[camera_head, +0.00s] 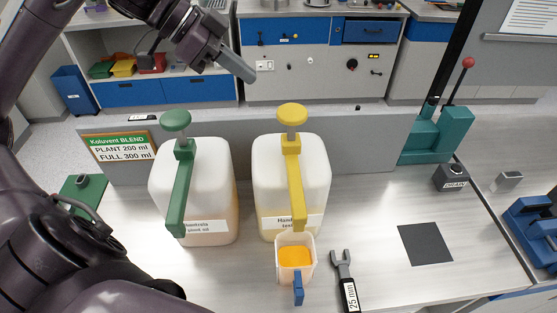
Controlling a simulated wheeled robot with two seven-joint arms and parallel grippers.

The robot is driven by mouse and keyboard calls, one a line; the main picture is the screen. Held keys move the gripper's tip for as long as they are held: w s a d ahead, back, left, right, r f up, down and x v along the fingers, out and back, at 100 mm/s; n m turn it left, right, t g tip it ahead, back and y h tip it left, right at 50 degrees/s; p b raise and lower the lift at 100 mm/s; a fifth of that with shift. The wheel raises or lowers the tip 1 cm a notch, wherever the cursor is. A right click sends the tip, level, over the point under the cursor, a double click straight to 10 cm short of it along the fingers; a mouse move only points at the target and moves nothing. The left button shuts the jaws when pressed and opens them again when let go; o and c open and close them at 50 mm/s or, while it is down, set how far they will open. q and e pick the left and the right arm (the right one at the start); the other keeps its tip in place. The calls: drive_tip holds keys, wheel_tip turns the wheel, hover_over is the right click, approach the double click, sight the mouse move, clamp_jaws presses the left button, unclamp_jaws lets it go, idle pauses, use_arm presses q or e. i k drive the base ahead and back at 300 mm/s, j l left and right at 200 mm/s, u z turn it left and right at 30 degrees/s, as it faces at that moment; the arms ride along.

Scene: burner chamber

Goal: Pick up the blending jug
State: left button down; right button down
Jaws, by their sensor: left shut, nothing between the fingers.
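The blending jug (296,270) is a small clear-white jug with orange liquid inside and a blue handle on its near side. It stands on the bench under the spout of the yellow-pump container (291,180). My left gripper (240,68) is raised at the upper middle, above and behind the containers, well apart from the jug. Its fingers are shut and hold nothing. My right gripper does not show; a dark arm part crosses the bottom left.
A green-pump container (194,190) stands left of the yellow one. A 25 mm wrench (344,280) lies close right of the jug. Further right are a dark square pad (425,244), a DRAIN box (451,178) and a teal lever device (436,135). A sign (121,148) stands at left.

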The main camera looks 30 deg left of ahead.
sight(296, 262)
drive_tip(key=k+l, duration=1.6)
drive_tip(key=l, duration=0.2)
